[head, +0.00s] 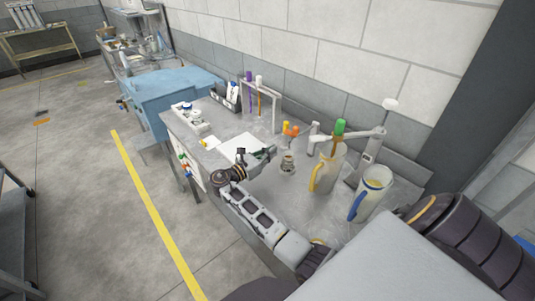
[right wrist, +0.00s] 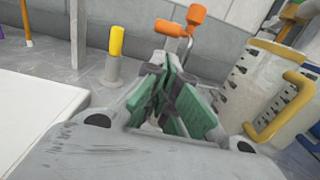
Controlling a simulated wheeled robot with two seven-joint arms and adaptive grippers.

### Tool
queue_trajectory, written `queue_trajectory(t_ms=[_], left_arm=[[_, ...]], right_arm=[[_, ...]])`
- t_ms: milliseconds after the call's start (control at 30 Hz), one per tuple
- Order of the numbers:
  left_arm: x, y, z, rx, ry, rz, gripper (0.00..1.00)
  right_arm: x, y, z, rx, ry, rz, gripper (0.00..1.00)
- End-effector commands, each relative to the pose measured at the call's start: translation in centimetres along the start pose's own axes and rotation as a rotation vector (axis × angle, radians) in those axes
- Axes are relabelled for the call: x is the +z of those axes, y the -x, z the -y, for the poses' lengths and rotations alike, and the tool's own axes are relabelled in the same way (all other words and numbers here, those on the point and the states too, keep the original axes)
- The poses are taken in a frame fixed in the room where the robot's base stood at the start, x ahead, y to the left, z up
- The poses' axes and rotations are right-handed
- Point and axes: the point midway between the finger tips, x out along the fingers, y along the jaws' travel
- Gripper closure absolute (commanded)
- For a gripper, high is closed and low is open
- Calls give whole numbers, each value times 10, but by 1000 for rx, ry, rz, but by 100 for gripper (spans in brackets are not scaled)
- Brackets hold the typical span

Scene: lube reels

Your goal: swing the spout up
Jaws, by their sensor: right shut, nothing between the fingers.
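A bent metal tube with an orange cap (right wrist: 196,14) and an orange grip (right wrist: 169,28) stands just beyond my right gripper (right wrist: 172,100) in the right wrist view. The orange parts show in the head view (head: 291,130) too. I cannot tell for certain that this is the spout. A green-topped fitting (head: 340,127) on a grey arm stands over a jug with a yellow handle (head: 316,180). My right gripper also shows in the head view (head: 266,154), over the bench left of the orange parts. Its green-padded fingers are shut and empty. My left gripper is not in view.
A yellow-topped post (right wrist: 116,45) stands left of the orange parts. A jug with a blue handle (head: 373,188) is at the right of the bench. A white tray (head: 188,119) and white sheet (head: 238,143) lie left. A wall runs behind.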

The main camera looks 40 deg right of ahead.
Motion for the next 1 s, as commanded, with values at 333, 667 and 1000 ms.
queue_trajectory(t_ms=[333, 667, 1000], left_arm=[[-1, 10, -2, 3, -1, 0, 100], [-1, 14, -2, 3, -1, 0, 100], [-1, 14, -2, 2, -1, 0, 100]], right_arm=[[2, -46, 0, -1, 0, 2, 100], [1, -69, 0, -1, -1, 1, 100], [0, -70, 0, -1, -1, 0, 100]])
